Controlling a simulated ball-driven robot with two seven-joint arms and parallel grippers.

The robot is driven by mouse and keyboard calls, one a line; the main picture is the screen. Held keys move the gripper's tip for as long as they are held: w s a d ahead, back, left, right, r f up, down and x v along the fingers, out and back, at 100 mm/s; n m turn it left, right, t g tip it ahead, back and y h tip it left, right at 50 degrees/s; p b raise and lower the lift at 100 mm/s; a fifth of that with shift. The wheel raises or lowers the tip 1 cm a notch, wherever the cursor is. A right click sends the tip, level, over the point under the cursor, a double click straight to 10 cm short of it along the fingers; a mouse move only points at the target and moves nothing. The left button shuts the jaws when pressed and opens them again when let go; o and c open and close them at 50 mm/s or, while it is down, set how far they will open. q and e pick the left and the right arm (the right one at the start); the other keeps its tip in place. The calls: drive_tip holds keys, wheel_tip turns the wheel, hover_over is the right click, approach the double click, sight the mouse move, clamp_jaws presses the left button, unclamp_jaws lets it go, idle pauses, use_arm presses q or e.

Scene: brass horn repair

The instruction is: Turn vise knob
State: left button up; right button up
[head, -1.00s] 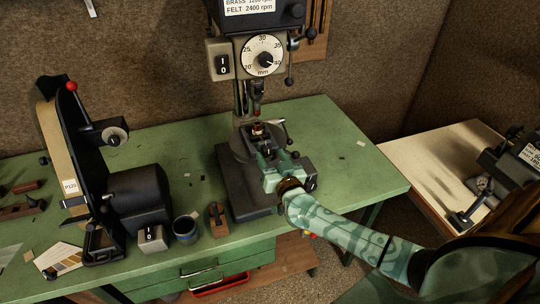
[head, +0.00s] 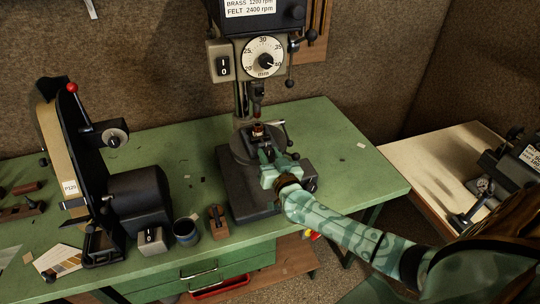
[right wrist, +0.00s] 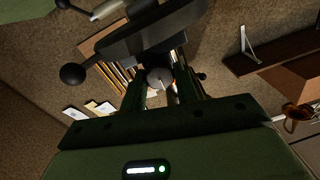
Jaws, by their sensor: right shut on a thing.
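The vise (head: 258,141) stands on the drill press table under the chuck, with a small reddish-brown piece (head: 258,128) at its top. My right gripper (head: 268,161) is at the front of the vise, its arm coming in from the right. In the right wrist view my right gripper (right wrist: 160,88) has its two fingers on either side of the round grey vise knob (right wrist: 160,77), shut on it. In the head view the gripper hides the knob. My left gripper is not in view.
The drill press (head: 262,62) rises right behind the vise. The bench's right part is mostly clear.

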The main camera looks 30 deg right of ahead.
drive_tip(key=shift+m, duration=0.3)
drive_tip(key=shift+m+p, duration=0.45)
drive_tip(key=shift+m, duration=0.55)
drive_tip(key=m, duration=0.2)
drive_tip(key=shift+m, duration=0.4)
drive_tip(key=m, duration=0.3)
drive_tip(key=shift+f+m+p, duration=0.15)
drive_tip(key=shift+m+p, duration=0.15)
drive_tip(key=m, duration=0.2)
drive_tip(key=shift+m, duration=0.4)
drive_tip(key=m, duration=0.3)
drive_tip(key=shift+f+m, duration=0.1)
drive_tip(key=shift+m, duration=0.3)
drive_tip(key=m+b, duration=0.1)
drive_tip(key=m, duration=0.2)
drive_tip(key=shift+m+h, duration=0.3)
drive_tip(key=shift+m, duration=0.1)
drive_tip(key=m+b, duration=0.1)
drive_tip(key=m, duration=0.6)
drive_tip(key=shift+f, duration=0.1)
